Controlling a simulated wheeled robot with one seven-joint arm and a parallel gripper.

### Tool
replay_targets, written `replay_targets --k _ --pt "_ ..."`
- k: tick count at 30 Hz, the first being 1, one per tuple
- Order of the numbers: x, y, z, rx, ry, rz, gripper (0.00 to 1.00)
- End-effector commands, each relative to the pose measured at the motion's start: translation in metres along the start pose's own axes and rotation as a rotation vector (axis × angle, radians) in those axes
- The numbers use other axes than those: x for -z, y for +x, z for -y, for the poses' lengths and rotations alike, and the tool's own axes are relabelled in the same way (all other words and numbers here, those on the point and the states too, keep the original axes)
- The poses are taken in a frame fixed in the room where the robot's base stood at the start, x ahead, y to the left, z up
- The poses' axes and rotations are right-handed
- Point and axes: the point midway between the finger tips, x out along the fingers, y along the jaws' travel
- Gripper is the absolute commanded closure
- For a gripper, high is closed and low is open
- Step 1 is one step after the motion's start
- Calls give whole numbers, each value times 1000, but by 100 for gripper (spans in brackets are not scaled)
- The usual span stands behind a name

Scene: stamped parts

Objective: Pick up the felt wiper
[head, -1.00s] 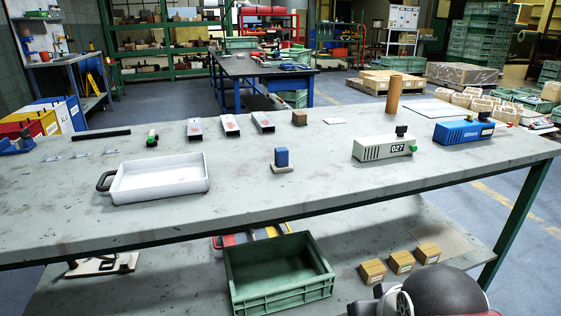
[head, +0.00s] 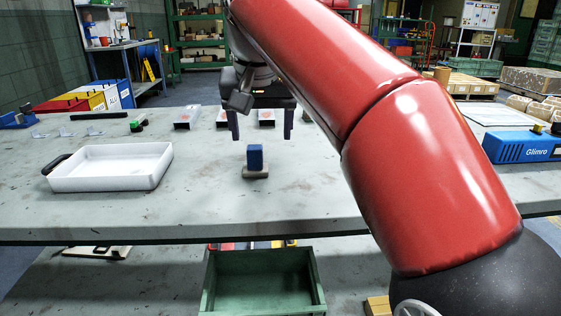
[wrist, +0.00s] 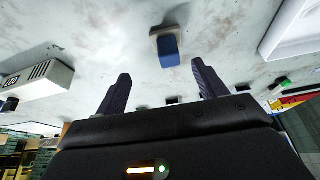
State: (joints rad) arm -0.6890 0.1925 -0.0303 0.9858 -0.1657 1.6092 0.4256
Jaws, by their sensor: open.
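The felt wiper, a blue block (head: 255,155) on a pale felt base (head: 255,173), stands upright on the grey workbench (head: 215,205) near its front edge. In the wrist view its blue block (wrist: 169,52) shows just beyond the fingertips, roughly midway between them. My gripper (head: 261,132) points down over the bench, its two dark fingers wide apart. The wrist view shows it empty (wrist: 161,74). It appears above and behind the wiper, not touching it.
A white tray (head: 112,168) with a dark handle lies left of the wiper. A blue machine (head: 524,148) stands at the right. The wrist view shows a grey machine (wrist: 38,80). The bench close around the wiper is clear.

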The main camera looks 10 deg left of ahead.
Motion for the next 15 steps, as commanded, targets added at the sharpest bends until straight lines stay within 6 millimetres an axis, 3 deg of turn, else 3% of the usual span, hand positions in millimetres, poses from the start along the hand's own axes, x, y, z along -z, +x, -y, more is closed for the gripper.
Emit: replay_targets --k 3,15 --pt "2 2 14 2 -4 1 29" --pt "1 39 16 0 -2 0 29"
